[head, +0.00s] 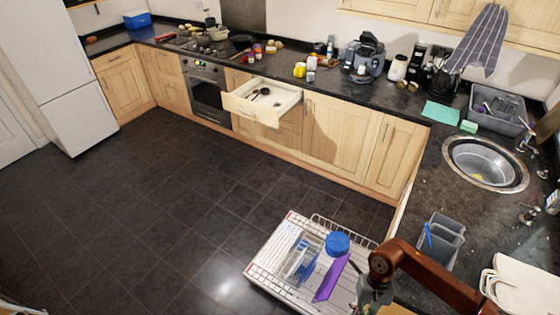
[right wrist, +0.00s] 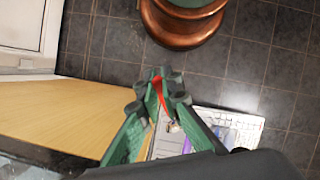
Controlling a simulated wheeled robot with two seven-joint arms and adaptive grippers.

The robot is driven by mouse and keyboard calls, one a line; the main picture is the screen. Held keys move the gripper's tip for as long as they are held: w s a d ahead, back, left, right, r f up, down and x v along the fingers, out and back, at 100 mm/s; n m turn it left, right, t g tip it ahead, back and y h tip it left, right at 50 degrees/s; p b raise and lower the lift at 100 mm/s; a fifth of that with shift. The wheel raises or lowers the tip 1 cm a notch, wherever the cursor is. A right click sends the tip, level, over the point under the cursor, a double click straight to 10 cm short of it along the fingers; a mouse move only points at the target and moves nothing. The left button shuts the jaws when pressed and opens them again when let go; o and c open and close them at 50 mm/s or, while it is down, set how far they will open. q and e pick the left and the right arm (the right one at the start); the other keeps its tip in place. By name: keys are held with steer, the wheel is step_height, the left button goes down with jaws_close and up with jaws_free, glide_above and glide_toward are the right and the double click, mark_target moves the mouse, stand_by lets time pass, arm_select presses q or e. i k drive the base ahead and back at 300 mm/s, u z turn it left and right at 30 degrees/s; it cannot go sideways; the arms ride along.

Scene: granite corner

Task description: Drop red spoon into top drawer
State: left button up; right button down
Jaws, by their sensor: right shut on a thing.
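The top drawer (head: 250,110) is pulled open in the head view, in the counter run right of the oven. It holds a few dark utensils. My right gripper (right wrist: 160,85) is shut on the red spoon (right wrist: 159,92); only a short red strip shows between the fingertips in the right wrist view. The rest of the spoon is hidden. In the head view my right gripper (head: 371,295) is at the bottom, beside the dish rack and far from the drawer; the spoon cannot be made out there. My left gripper is not in view.
A pulled-out dish rack (head: 262,275) holds a blue bowl (head: 337,243), a purple item (head: 330,279) and blue containers. The sink (head: 484,163) and a grey caddy (head: 442,243) are on the right counter. The dark tiled floor (head: 160,220) is clear up to the drawer.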

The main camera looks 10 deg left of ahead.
mark_target(267, 96)
steer(key=u, duration=1.5)
steer(key=i, duration=4.9)
